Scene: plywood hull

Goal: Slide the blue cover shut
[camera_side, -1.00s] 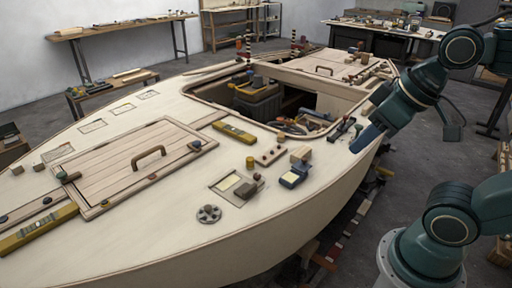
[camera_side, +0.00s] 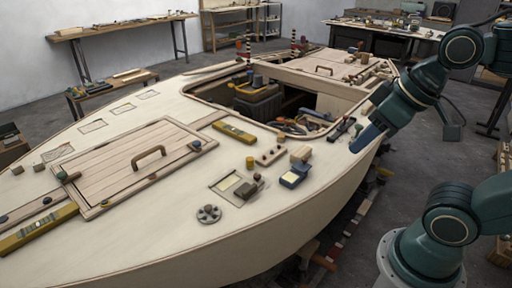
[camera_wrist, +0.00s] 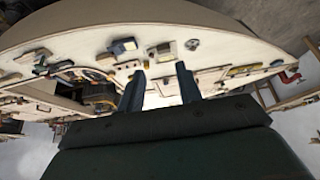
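A small blue case (camera_side: 294,174) with a lighter patch on top sits on the pale deck near the hull's right edge. It also shows in the wrist view (camera_wrist: 122,46), beyond my fingers.
A plank hatch (camera_side: 125,165) with a curved handle lies left on the deck. An open cockpit (camera_side: 300,105) holds tools. A wooden block (camera_side: 301,154), a yellow cylinder (camera_side: 250,162) and a round metal fitting (camera_side: 209,213) stand near the case. The front deck is mostly bare.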

